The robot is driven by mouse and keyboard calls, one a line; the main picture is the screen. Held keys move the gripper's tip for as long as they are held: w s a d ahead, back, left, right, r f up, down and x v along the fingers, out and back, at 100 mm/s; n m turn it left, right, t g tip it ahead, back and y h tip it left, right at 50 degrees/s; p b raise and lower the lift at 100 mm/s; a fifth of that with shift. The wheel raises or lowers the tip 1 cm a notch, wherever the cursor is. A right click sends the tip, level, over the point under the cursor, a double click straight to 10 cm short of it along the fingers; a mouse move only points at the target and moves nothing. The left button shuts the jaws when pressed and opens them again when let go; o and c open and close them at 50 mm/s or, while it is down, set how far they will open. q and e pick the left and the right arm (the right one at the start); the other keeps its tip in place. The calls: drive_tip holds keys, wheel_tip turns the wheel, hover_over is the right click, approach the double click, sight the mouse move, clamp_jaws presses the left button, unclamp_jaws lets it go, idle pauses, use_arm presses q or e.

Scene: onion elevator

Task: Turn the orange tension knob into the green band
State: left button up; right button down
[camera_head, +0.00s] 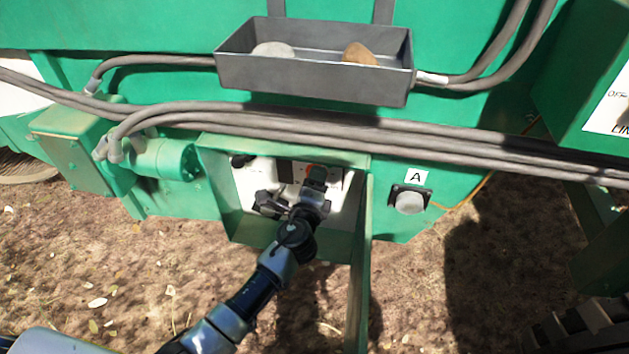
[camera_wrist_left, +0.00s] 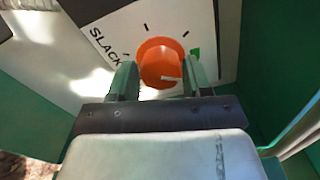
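The orange tension knob (camera_wrist_left: 160,62) is on a white panel in the left wrist view, with a white pointer mark on its lower right side, pointing right. A small green band (camera_wrist_left: 195,53) is on the panel, right of the knob. The word SLACK (camera_wrist_left: 105,46) is at the left. My left gripper (camera_wrist_left: 160,80) has one finger on each side of the knob, close to its edges; I cannot tell whether they press on it. In the head view my left gripper (camera_head: 313,180) reaches into the green box and hides most of the knob. My right gripper is not in view.
The panel sits inside an open green box (camera_head: 210,180) with side walls and a door edge (camera_head: 360,260) at the right. Grey cables (camera_head: 300,121) run above it. A grey tray (camera_head: 315,78) holds two stones. A round grey button (camera_head: 409,202) under label A is at the right.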

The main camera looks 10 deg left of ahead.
use_arm(q)
drive_tip(key=o, duration=0.3)
drive_tip(key=shift+s, duration=0.1)
drive_tip(key=s, duration=1)
drive_tip(key=shift+s, duration=0.3)
